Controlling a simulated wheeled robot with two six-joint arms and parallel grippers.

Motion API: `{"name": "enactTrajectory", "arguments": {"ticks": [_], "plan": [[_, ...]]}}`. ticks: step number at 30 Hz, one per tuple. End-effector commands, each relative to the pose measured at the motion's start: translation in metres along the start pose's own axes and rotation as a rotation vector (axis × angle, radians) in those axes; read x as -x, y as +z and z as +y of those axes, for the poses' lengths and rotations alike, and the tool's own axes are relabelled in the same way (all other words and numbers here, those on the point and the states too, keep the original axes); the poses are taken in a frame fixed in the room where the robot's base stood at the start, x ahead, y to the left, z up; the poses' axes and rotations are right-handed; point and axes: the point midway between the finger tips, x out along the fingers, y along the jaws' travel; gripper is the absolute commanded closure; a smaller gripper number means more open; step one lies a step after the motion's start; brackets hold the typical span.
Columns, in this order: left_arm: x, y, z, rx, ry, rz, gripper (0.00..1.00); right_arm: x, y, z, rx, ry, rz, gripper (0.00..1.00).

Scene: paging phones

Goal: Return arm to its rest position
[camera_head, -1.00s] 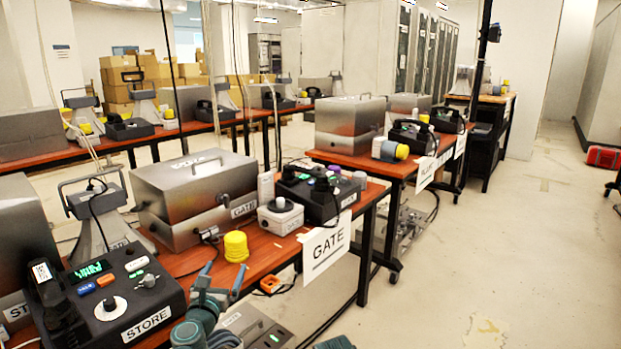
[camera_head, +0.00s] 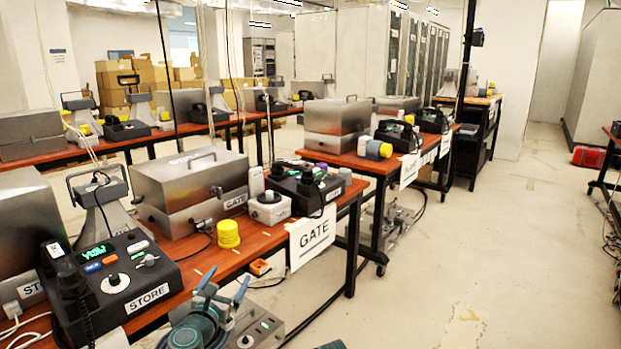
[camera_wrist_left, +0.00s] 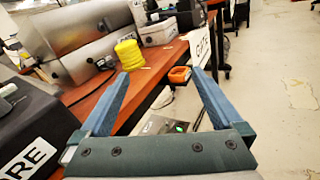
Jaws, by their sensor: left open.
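My left gripper (camera_head: 223,287) shows at the bottom of the head view, in front of the near table's front edge. Its two blue fingers are spread apart with nothing between them. In the left wrist view the open fingers (camera_wrist_left: 160,92) point toward the table edge and the floor beyond.
The near table (camera_head: 205,262) bears the STORE phone box (camera_head: 115,270), a steel GATE case (camera_head: 190,190), a yellow cylinder (camera_head: 228,234) and the GATE phone box (camera_head: 305,186). A grey box (camera_head: 250,325) sits below the table edge. Open floor (camera_head: 520,250) lies right.

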Motion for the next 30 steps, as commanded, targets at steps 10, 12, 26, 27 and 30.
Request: {"name": "enactTrajectory", "arguments": {"ticks": [10,12,26,27,30], "plan": [[0.001,-0.017,-0.060,-0.463,-0.241,0.033,0.00,0.000,0.001,0.000,0.000,0.000,0.000,0.50],[0.004,-0.025,-0.076,-0.603,-0.320,0.039,0.00,0.000,0.001,0.000,0.000,0.000,0.000,0.50],[0.105,-0.164,-0.144,-1.856,-1.349,0.009,0.00,0.000,0.001,0.000,0.000,0.000,0.000,0.50],[0.117,-0.173,-0.140,-1.924,-1.451,-0.002,0.00,0.000,0.001,0.000,0.000,0.000,0.000,0.50],[0.145,-0.190,-0.126,-2.053,-1.701,-0.032,0.00,0.000,0.001,0.000,0.000,0.000,0.000,0.50]]}}
